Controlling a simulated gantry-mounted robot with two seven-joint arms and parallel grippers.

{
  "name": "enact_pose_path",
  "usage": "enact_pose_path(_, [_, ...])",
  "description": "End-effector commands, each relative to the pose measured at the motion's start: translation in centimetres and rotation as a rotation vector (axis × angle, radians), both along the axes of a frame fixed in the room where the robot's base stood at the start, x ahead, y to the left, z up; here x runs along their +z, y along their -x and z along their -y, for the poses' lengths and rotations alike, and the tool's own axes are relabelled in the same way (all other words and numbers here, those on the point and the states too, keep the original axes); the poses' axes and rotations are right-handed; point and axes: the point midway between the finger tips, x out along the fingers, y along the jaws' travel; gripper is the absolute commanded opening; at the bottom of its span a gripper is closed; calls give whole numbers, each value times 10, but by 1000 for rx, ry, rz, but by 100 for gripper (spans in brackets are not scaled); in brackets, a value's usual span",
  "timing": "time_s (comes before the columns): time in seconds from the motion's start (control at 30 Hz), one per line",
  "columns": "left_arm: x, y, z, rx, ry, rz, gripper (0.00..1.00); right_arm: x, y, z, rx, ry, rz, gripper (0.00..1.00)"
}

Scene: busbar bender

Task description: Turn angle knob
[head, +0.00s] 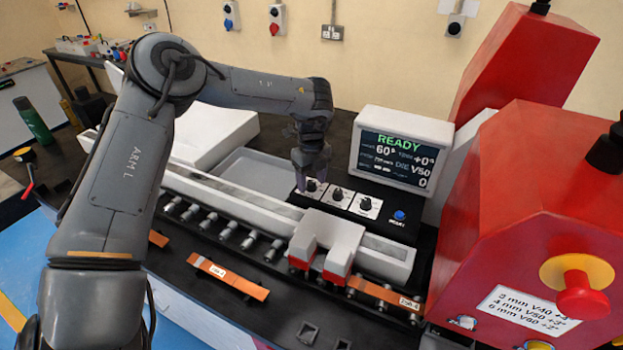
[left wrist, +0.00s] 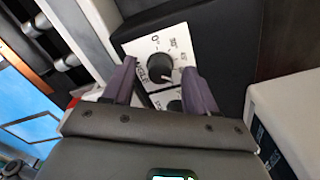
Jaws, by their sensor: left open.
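A black panel carries a row of three dark knobs on white dial plates: a left knob (head: 311,186), a middle knob (head: 337,194) and a right knob (head: 365,204). My left gripper (head: 308,172) is open and points down at the left knob. In the left wrist view one knob (left wrist: 160,65) appears between the spread purple fingertips (left wrist: 159,68); contact cannot be told. A second knob (left wrist: 175,106) is partly hidden by the gripper. My right gripper is out of view.
A display (head: 405,150) reads READY, 60°, +0°, DIE V50. A blue button (head: 399,215) sits right of the knobs. The red machine (head: 530,200) with a red stop button (head: 583,295) stands right. Orange copper-coloured bars (head: 228,277) and a roller row lie in front.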

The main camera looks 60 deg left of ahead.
Motion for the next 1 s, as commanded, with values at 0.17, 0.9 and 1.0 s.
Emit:
enact_pose_path(0.17, [4,0,0,0,-1,1,57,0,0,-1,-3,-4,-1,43])
enact_pose_path(0.9, [104,0,0,1,-1,0,57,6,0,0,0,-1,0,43])
enact_pose_path(1.0, [107,0,0,0,0,0,57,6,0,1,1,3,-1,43])
